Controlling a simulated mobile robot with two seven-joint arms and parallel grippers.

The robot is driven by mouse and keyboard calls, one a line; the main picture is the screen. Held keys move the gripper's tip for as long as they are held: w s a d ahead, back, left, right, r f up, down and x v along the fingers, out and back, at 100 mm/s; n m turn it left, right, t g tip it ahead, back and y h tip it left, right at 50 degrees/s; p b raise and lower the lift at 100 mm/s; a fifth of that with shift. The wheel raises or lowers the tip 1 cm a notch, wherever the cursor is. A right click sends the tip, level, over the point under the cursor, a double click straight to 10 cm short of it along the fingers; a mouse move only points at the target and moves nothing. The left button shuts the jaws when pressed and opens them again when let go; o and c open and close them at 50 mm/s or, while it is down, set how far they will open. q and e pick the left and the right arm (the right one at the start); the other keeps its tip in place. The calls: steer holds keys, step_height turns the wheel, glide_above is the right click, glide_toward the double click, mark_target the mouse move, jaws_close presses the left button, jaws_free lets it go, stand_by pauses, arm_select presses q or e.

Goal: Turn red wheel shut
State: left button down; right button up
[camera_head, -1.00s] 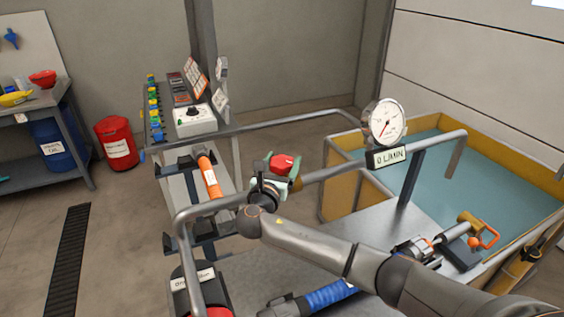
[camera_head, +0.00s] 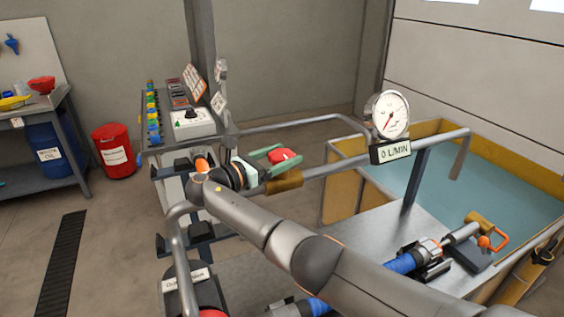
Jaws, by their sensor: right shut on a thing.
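The red wheel (camera_head: 283,155) sits above a brass valve body (camera_head: 286,181) on the grey pipe, near the middle of the head view. My right gripper (camera_head: 282,156) reaches it from the left, its pale green fingers lying level along the near and far sides of the wheel. It is shut on the wheel, and the fingers hide part of the rim. The round gauge (camera_head: 388,112) stands to the right on the same pipe. The display (camera_head: 390,152) below it reads 0 L/MIN. My left gripper is not in view.
The grey pipe rail (camera_head: 340,166) runs beside my right arm. A yellow-walled water tank (camera_head: 525,177) is at the right. A control box with a dial (camera_head: 192,124) and an orange cylinder (camera_head: 201,163) are left of the gripper. Open floor lies further left.

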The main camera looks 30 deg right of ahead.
steer(key=shift+d+r+g, duration=0.1)
steer(key=shift+r+g, duration=0.1)
steer(key=shift+g, duration=0.1)
stand_by(0.4)
steer(key=o, duration=1.2)
steer(key=shift+f, duration=0.1)
steer(key=a+b, duration=0.1)
steer(key=a, duration=0.3)
steer(key=s+a+b, duration=0.1)
steer(key=a+b, duration=0.1)
steer(key=a, duration=0.2)
steer(key=s+a+b, duration=0.1)
steer(key=a, duration=0.3)
steer(key=shift+s+a+b, duration=0.15)
steer(key=shift+b, duration=0.15)
steer(key=shift+s+f, duration=0.1)
